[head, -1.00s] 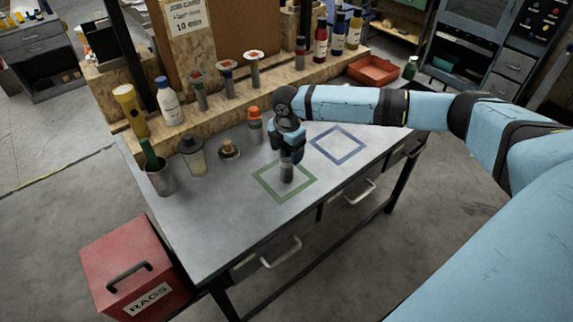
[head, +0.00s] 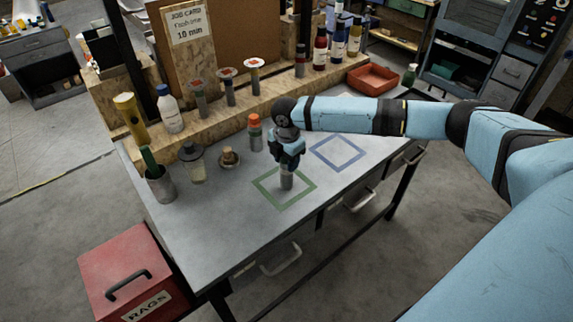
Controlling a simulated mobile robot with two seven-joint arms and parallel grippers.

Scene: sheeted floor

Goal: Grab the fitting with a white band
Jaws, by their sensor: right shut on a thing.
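My right gripper (head: 287,160) points down over the green square outline on the workbench. It is shut on a grey cylindrical fitting (head: 287,181), which stands upright inside the green outline (head: 265,195), its foot at or very near the bench top. The fingers hide the fitting's upper part, so I cannot tell whether it has a white band. Several other grey pieces with pale round tops stand on the wooden ledge, among them a left one (head: 200,104), a middle one (head: 230,95) and a right one (head: 254,80). My left gripper is out of view.
An orange-topped container (head: 255,138), a brown-topped pot (head: 229,160) and a clear bottle (head: 196,165) stand left of my gripper. A metal cup (head: 162,187) is at the left edge. The blue square outline (head: 350,163) is empty. The bench front is clear.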

